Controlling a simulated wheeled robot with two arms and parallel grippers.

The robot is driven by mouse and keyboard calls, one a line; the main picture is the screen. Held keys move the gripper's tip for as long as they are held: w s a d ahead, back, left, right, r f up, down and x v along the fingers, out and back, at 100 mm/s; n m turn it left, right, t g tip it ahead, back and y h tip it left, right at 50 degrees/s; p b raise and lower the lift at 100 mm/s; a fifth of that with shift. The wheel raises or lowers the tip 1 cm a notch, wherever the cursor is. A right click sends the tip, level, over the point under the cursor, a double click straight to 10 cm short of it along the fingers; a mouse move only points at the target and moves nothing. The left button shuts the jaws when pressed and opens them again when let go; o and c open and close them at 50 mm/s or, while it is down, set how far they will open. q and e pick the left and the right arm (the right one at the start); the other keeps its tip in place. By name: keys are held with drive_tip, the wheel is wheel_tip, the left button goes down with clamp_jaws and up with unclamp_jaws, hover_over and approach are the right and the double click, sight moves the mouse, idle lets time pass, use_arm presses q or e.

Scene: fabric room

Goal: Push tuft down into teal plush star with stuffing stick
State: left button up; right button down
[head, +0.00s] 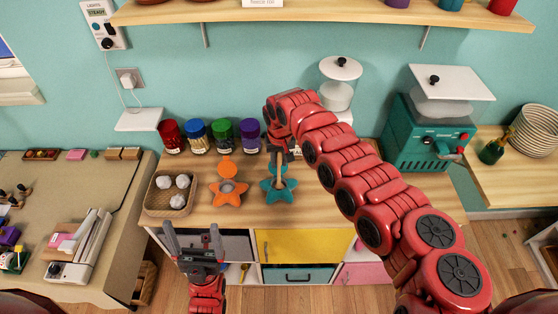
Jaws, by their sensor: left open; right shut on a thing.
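The teal plush star (281,196) lies on the wooden counter, with a thin light stuffing stick (279,168) standing upright over its middle. My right gripper (278,150) is shut on the stick's upper part, above the star, and its arm reaches in from the right. The stick's lower end is at the star's opening; how deep it goes I cannot tell. No tuft shows in the star; white tufts (182,181) lie in a woven basket (160,203) on the left. My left gripper (193,241) is open and empty in front of the counter's edge.
An orange plush star (229,197) with an orange round piece above it lies left of the teal one. Several coloured jars (223,136) stand behind. A teal machine (420,135) stands to the right. Drawers (291,245) are below the counter (225,219).

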wheel_tip(320, 180, up, 5)
drive_tip(key=shift+r+p, duration=0.2)
drive_tip(key=shift+p, duration=1)
wheel_tip(320, 180, up, 3)
drive_tip(key=shift+f, duration=0.15)
drive_tip(key=shift+r+p, duration=0.3)
drive_tip(key=shift+r, duration=1.1)
